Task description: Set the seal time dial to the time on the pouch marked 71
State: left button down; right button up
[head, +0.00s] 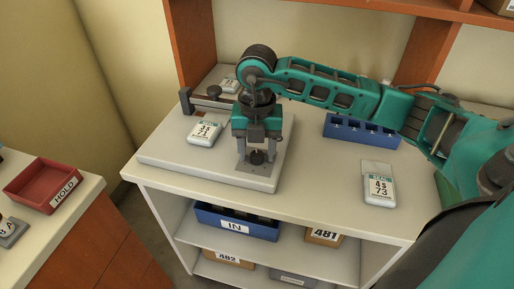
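A white pouch (204,132) lies on the left part of the grey sealer base; its label seems to read 3s over 71, though the print is small. Another pouch (379,186), marked 4s and 73, lies on the bench at the right. The dark seal time dial (257,157) stands on the front right of the base. My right gripper (256,160) points down over it, fingers apart on either side, with gaps visible between fingers and dial. The dial's marks cannot be read. My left gripper is not in view.
The grey sealer base (180,157) carries a dark bar (212,101) at its back left. A third pouch (229,86) lies behind. A blue rack (361,131) stands at the back right. A blue IN bin (237,222) is on the shelf below; a red HOLD tray (35,178) is at left.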

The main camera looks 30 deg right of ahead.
aim_at(257, 154)
jog(key=shift+o, duration=0.2)
notch_tip(257, 154, up, 13)
jog(key=shift+p, duration=0.45)
jog(key=shift+f, duration=0.1)
dwell(0.4)
